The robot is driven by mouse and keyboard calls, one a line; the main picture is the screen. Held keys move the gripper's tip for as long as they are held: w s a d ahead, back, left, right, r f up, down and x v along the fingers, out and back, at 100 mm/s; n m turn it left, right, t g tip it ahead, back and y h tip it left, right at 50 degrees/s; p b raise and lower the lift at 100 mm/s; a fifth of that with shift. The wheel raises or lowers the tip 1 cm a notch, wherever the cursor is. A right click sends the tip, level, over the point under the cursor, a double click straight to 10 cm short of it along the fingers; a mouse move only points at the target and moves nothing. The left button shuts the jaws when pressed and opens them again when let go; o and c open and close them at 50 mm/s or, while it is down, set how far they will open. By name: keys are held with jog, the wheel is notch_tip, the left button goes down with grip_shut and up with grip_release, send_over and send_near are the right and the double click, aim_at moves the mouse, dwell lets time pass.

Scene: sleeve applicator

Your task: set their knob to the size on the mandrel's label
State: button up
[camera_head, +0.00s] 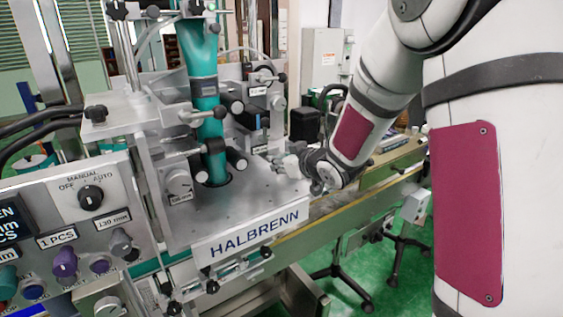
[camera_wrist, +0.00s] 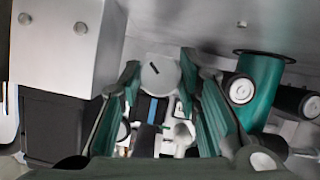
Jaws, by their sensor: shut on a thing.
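The mandrel is a teal upright tube (camera_head: 208,95) passing down through the bare metal plate; it also shows at the right in the wrist view (camera_wrist: 258,85), which looks upside down. No size on it is readable. My gripper (camera_head: 287,165) is low over the plate, right of the mandrel. In the wrist view its teal-padded fingers (camera_wrist: 160,72) are shut on a pale round knob (camera_wrist: 160,75) with a slanted dark pointer line. The gripper mostly hides that knob in the head view. Another grey knob (camera_head: 179,181) stands left of the mandrel, above a tag that seems to read 130 mm (camera_head: 180,197).
A control panel (camera_head: 60,190) with several knobs and a 130 mm tag (camera_head: 113,219) is at the left. Black rollers (camera_head: 236,158) crowd the mandrel. A grey bolted block (camera_wrist: 65,45) is close to the fingers. The plate's front is clear. A conveyor (camera_head: 385,165) runs right.

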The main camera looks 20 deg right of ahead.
jog(key=n+h+b, duration=0.1)
jog(key=n+b, duration=0.1)
jog(key=shift+a+f+t+b, duration=0.1)
jog(key=shift+a+t+b, duration=0.05)
jog(key=shift+t+b, duration=0.2)
jog(key=shift+n+h+b, duration=0.3)
jog(key=shift+n+b, duration=0.1)
jog(key=o, duration=0.9)
jog(key=shift+c, duration=0.2)
jog(key=shift+s, duration=0.1)
jog(key=shift+v, duration=3.75)
